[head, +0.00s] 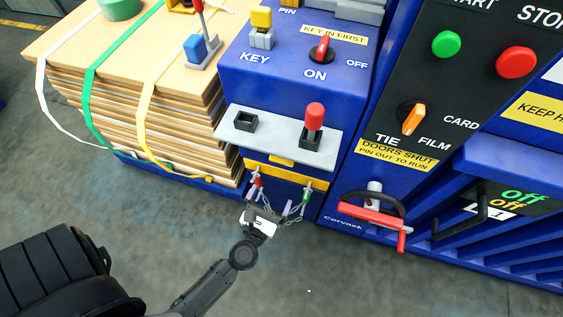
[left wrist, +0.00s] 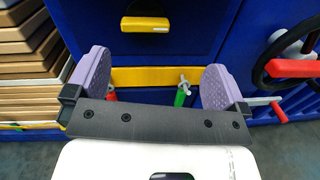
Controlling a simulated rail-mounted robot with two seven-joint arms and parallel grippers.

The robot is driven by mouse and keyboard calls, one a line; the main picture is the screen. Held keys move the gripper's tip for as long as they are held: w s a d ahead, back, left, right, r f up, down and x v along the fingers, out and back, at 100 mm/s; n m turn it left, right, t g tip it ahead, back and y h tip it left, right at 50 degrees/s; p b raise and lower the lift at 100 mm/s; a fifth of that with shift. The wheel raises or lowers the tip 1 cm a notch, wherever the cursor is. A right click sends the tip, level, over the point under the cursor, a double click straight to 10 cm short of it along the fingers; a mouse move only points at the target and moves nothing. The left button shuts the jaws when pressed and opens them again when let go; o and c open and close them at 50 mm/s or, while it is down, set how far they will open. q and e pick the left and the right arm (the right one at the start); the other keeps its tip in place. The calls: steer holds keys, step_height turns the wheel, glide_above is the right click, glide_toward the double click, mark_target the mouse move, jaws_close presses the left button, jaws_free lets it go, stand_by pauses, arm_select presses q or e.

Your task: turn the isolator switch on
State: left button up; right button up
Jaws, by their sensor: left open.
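The right gripper is out of view.
A grey shelf (head: 275,140) with a red-topped lever (head: 314,117) juts out above my gripper. A yellow bar (head: 285,178) crosses the front below it. Strapped cardboard (head: 130,85) stands left. A red-handled crank (head: 372,214) sticks out right.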

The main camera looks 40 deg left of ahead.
mark_target(280, 162)
arm_select(q)
steer(key=w+a, duration=0.2)
steer(key=w, duration=0.2)
steer(key=w+a+f+n+y, duration=0.1)
steer(key=w+a, duration=0.1)
steer(key=w, duration=0.2)
steer(key=w+a+n+p, duration=0.1)
steer(key=w+a, duration=0.1)
steer(key=w, duration=0.2)
steer(key=shift+w+a+f+g, duration=0.1)
steer(key=shift+a+f+g, duration=0.05)
steer(key=shift+a+g, duration=0.25)
steer(key=c, duration=0.7)
